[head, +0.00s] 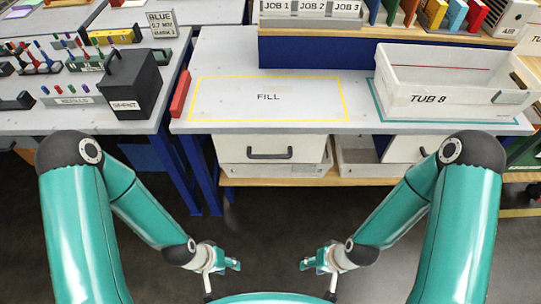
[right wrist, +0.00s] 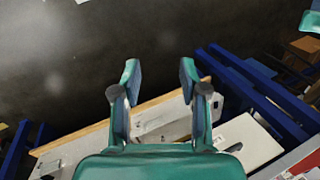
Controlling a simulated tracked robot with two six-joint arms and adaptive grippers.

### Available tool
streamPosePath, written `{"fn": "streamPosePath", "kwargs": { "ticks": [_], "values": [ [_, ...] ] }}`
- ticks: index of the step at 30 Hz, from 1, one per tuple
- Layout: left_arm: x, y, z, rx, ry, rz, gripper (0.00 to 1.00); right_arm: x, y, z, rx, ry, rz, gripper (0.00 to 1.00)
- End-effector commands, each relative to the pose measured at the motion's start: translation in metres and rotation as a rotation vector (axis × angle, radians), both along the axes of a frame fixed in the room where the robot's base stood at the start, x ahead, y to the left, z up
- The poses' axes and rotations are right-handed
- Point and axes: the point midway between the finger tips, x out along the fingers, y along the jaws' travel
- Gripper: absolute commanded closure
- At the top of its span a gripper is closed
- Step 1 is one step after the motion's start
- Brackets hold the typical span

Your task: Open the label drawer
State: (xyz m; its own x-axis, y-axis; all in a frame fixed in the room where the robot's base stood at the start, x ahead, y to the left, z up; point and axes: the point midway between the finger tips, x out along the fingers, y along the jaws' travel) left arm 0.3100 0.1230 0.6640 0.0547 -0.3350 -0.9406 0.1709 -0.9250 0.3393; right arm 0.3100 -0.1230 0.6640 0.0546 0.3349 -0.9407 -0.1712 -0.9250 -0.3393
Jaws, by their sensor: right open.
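A white drawer front (head: 235,150) with a black bar handle (head: 270,153) sits under the middle worktable, below the FILL area, and looks shut. A second white front (head: 402,150) is under the table further right, its handle partly hidden by my right arm. No label can be read on either front. My left gripper (head: 226,264) hangs low over the floor, in front of and below the drawer; its jaw gap cannot be made out. My right gripper (head: 315,263) is at the same height to the right. In the right wrist view its fingers (right wrist: 159,75) are apart and empty.
A wooden lower shelf (head: 290,182) runs beneath the drawers. Blue table legs (head: 206,180) stand left. The floor (head: 270,230) between my arms is clear.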

Motion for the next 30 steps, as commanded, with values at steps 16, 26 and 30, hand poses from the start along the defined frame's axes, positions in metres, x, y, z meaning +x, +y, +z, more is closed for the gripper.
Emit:
{"fn": "streamPosePath", "kwargs": {
  "ticks": [16, 26, 30],
  "values": [
    [0.000, 0.000, -0.140, 0.000, 0.000, 0.000, 0.60, 0.140, 0.036, -0.056, -0.005, -0.370, -0.439, 0.57],
    [0.000, 0.000, -0.272, 0.000, 0.000, 0.000, 0.60, 0.224, 0.095, -0.023, 0.326, -0.729, -0.942, 0.57],
    [0.000, 0.000, -0.311, 0.000, 0.000, 0.000, 0.60, 0.228, 0.113, 0.000, 0.505, -0.805, -1.104, 0.57]
  ]
}}
